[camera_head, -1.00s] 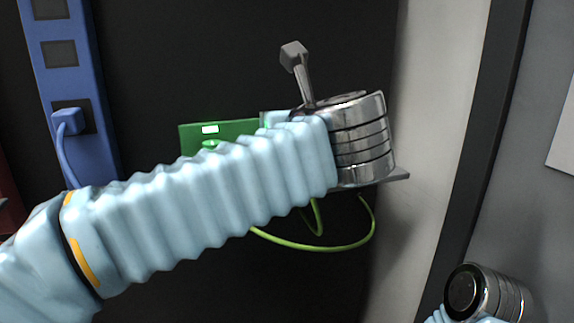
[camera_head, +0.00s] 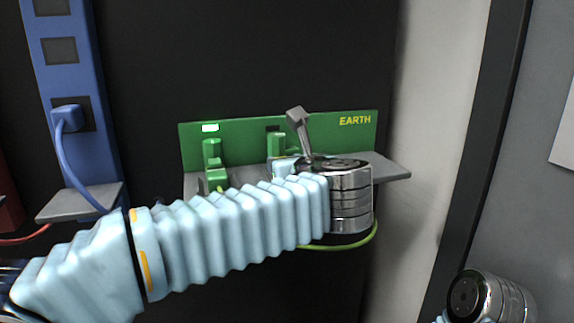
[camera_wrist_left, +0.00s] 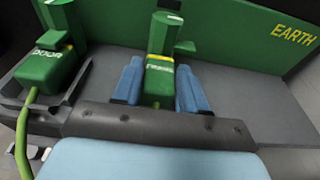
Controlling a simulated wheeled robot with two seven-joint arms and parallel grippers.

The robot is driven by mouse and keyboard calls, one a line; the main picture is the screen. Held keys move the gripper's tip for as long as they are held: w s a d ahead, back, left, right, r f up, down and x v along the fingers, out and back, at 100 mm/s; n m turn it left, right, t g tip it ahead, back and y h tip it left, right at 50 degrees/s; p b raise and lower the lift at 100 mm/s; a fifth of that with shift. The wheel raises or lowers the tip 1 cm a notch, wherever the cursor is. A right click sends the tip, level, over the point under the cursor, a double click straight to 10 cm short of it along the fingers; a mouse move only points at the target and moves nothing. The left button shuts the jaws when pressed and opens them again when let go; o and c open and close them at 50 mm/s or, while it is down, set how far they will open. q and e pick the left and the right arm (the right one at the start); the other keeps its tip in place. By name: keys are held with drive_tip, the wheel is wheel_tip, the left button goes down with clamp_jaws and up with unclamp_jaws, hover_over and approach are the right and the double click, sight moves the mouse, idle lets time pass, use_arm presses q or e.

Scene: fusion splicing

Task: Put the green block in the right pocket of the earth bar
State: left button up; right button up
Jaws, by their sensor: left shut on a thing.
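The green earth bar (camera_head: 335,135), marked EARTH, stands upright against the dark back wall. One green block (camera_head: 213,160) stands at its left spot, under a lit white window. It also shows in the left wrist view (camera_wrist_left: 45,70) with the label DOOR. A second green block (camera_head: 276,144) stands upright at the right spot, under a dark window. In the left wrist view my left gripper (camera_wrist_left: 160,82) is shut on this block (camera_wrist_left: 158,85), with blue fingers on both sides. I cannot tell whether it is fully seated. My right gripper is out of view.
A grey shelf (camera_head: 388,168) runs below the bar, clear at its right end. A yellow-green cable (camera_head: 362,238) loops below my left wrist. A blue socket strip (camera_head: 85,150) with a blue plug (camera_head: 68,118) stands at the left. A pale wall (camera_head: 430,130) stands at the right.

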use_arm(q)
drive_tip(key=o, duration=1.1)
drive_tip(key=shift+f, duration=0.1)
drive_tip(key=shift+r+p, duration=0.3)
drive_tip(key=shift+p, duration=0.05)
drive_tip(key=b+v, duration=0.1)
drive_tip(key=v, duration=1.1)
drive_tip(key=shift+f, duration=0.2)
